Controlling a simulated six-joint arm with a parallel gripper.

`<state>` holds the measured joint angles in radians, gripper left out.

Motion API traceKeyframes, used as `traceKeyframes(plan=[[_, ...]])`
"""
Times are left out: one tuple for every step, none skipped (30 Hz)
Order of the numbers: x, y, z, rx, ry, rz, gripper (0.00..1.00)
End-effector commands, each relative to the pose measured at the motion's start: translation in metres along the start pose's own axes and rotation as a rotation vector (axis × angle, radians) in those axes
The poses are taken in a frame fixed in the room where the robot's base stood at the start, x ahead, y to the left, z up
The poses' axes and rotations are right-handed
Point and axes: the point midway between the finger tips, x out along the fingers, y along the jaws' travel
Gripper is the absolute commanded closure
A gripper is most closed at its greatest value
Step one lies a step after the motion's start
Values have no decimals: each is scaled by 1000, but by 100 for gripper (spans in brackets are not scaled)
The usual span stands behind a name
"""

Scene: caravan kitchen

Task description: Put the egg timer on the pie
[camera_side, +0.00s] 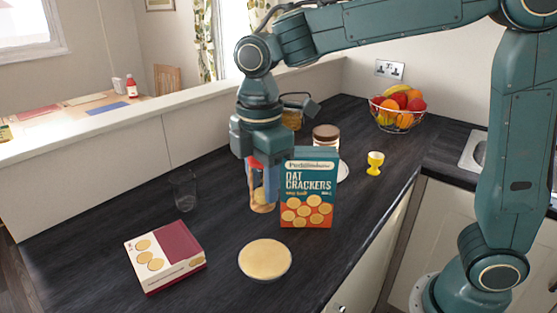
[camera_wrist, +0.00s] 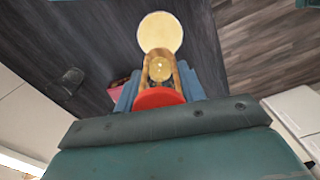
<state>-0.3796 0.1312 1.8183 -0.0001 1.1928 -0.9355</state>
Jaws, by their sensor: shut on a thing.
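The egg timer (camera_side: 262,200) is a wooden-framed glass timer with a red end; it also shows in the wrist view (camera_wrist: 160,70), red end nearest the camera. My gripper (camera_side: 262,178) points down and is shut on it, with blue fingers on both sides. The timer hangs roughly upright, and I cannot tell how far its lower end is above the counter. The pie (camera_side: 265,259) is a round, pale golden disc in a shallow dish, nearer the side camera than the timer. In the wrist view the pie (camera_wrist: 160,32) is just beyond the timer's far end.
An oat crackers box (camera_side: 308,187) stands upright close to the right of my gripper. A flat box (camera_side: 165,256) lies left of the pie. A clear glass (camera_side: 184,190), a jar (camera_side: 325,136), a yellow egg cup (camera_side: 375,163) and a fruit basket (camera_side: 398,110) stand farther off.

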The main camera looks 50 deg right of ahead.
Motion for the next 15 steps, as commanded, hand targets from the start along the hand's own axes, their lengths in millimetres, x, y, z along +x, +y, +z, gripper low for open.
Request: traceKeyframes(plan=[[11,-1,1,0,-3,-3,84],[16,-1,1,0,-2,-3,84],[24,0,0,0,-2,-3,84],[30,-1,0,0,-3,-4,84],[35,-1,0,0,-2,-3,84],[43,-1,1,0,-3,-4,84],[48,-1,0,0,-2,-3,84],[53,0,0,0,-2,-3,84],[60,-1,0,0,-3,-4,84],[64,0,0,0,-2,-2,84],[67,0,0,0,-1,-2,84],[72,0,0,0,-1,-1,84],[74,0,0,0,-1,-1,84],[76,0,0,0,-1,-1,84],[78,0,0,0,-1,-1,84]])
